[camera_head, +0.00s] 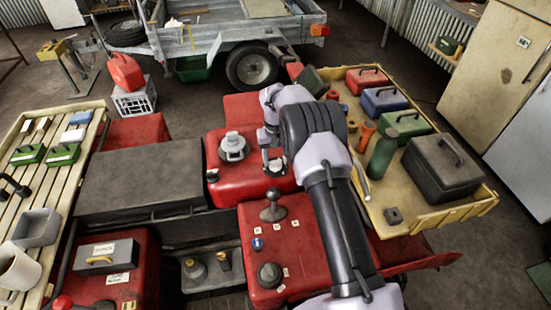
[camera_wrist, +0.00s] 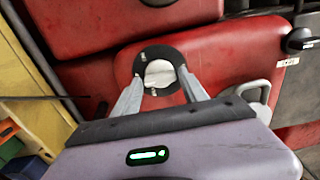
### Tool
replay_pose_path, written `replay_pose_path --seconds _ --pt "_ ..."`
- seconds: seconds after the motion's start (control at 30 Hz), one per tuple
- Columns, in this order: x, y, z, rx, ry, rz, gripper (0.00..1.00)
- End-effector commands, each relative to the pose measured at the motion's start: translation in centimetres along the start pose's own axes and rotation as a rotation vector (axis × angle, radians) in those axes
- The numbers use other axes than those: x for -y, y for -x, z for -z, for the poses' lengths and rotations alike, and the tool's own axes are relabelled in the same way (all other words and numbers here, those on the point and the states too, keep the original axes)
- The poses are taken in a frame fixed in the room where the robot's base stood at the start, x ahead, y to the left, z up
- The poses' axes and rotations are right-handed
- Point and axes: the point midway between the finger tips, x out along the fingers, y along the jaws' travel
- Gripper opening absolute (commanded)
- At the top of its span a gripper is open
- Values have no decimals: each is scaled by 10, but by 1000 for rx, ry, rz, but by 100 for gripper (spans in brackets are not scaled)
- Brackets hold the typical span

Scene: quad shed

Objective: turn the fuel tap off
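In the wrist view, a round black plate with small white marks carries a pale grey knob, which looks like the fuel tap (camera_wrist: 159,72). It sits on the red bodywork (camera_wrist: 90,75). My gripper (camera_wrist: 161,80) is open, with one finger on each side of the pale knob; whether either finger touches it I cannot tell. In the head view my gripper (camera_head: 273,163) points down over the red body, just right of a grey round cap (camera_head: 233,147), and largely hides the tap.
A black knob (camera_head: 212,175) sits left of my gripper, and a lever (camera_head: 272,207) stands in front of it. A yellow tray (camera_head: 470,208) with toolboxes and a green bottle (camera_head: 382,153) lies to the right. A slatted bench (camera_head: 35,183) stands at the left.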

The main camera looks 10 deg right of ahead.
Motion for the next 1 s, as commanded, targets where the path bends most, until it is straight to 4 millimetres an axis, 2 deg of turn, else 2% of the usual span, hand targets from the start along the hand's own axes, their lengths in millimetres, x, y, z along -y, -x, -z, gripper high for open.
replay_pose_path --seconds 0.33,0.43,0.57,0.8,0.9,1.0 --pt "0 0 -1 2 -1 0 65" --pt "0 10 0 0 -1 0 65" --pt "0 46 0 -2 -1 0 65" --pt "0 127 0 -2 -1 0 65" --pt "0 151 0 -1 0 0 65" --pt "0 166 0 1 -1 0 65"
